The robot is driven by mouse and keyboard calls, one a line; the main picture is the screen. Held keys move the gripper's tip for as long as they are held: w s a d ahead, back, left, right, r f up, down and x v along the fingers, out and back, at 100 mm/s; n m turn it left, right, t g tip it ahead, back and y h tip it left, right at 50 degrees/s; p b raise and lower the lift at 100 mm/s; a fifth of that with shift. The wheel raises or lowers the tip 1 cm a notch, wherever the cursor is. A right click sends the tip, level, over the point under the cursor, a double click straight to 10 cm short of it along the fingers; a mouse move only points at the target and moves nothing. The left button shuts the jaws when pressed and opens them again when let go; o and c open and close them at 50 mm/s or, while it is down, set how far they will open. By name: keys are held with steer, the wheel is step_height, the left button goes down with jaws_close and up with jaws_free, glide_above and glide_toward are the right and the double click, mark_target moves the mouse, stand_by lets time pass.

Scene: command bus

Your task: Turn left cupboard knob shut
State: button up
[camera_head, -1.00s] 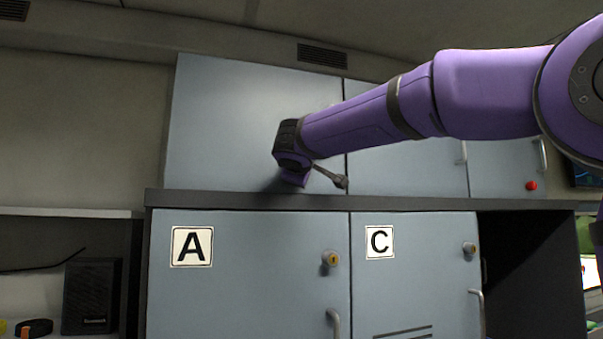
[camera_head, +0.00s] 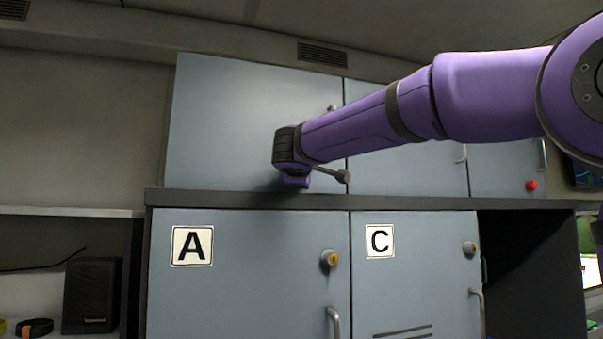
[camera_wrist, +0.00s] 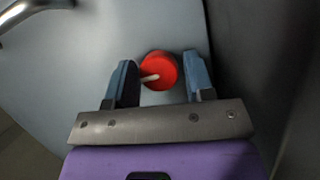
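In the wrist view a round red knob (camera_wrist: 158,71) with a pale pointer bar sits on a blue-grey door (camera_wrist: 100,45). The bar points left and slightly down in that view. My gripper (camera_wrist: 160,78) is open, with one finger on each side of the knob. A gap shows at the right finger; the left finger is close to the bar's end, and I cannot tell if it touches. In the head view my arm crosses the left upper cupboard (camera_head: 225,120), hiding this knob and my fingers.
A metal handle (camera_wrist: 28,8) is near the knob in the wrist view, and a dark surface (camera_wrist: 265,70) lies close on the right. In the head view another red knob (camera_head: 531,185) is on the right upper door. A dark ledge (camera_head: 230,200) runs below the upper cupboards.

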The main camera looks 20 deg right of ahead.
steer(key=shift+o, duration=0.8)
steer(key=v, duration=1)
steer(key=shift+s+a, duration=0.15)
steer(key=shift+s, duration=0.2)
steer(key=s+d+f+m+g+y, duration=0.2)
steer(key=s+d+f+m+g, duration=0.3)
steer(key=s+f, duration=0.6)
steer(key=s+d+f+m+g+y, duration=0.1)
steer(key=s+d+f+m+g, duration=0.3)
steer(key=s+d+f, duration=0.75)
steer(key=s+a+f+m+g+y, duration=0.1)
steer(key=s+a+f, duration=0.1)
steer(key=f, duration=0.4)
steer(key=s+a+f+m+g+y, duration=0.1)
steer(key=s+a+f+m+y, duration=0.1)
steer(key=f, duration=0.3)
steer(key=shift+s+a+f+y, duration=0.3)
steer(key=shift+s+a+f, duration=0.1)
steer(key=shift+s+a, duration=0.2)
